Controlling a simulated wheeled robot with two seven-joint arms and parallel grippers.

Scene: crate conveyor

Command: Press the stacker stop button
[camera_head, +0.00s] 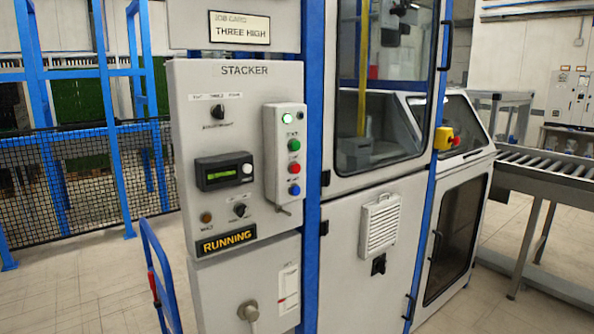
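The grey stacker panel (180,150) stands upright left of centre, under a "STACKER" label. A pale button box (270,150) is fixed to its right side. On the box are a green button (293,145), a red button (294,170) below it and a blue button (294,190) lowest. Their small labels are too blurred to read for certain. A lamp (287,118) at the box's top glows pale green. A sign (227,241) low on the panel reads "RUNNING". Neither of my grippers is in view.
A selector knob (218,112) and a green-lit display (223,171) sit left of the box. A yellow box with a red button (446,139) is on the blue post. A blue handle frame (160,275) stands before the panel. A roller conveyor (550,165) extends right.

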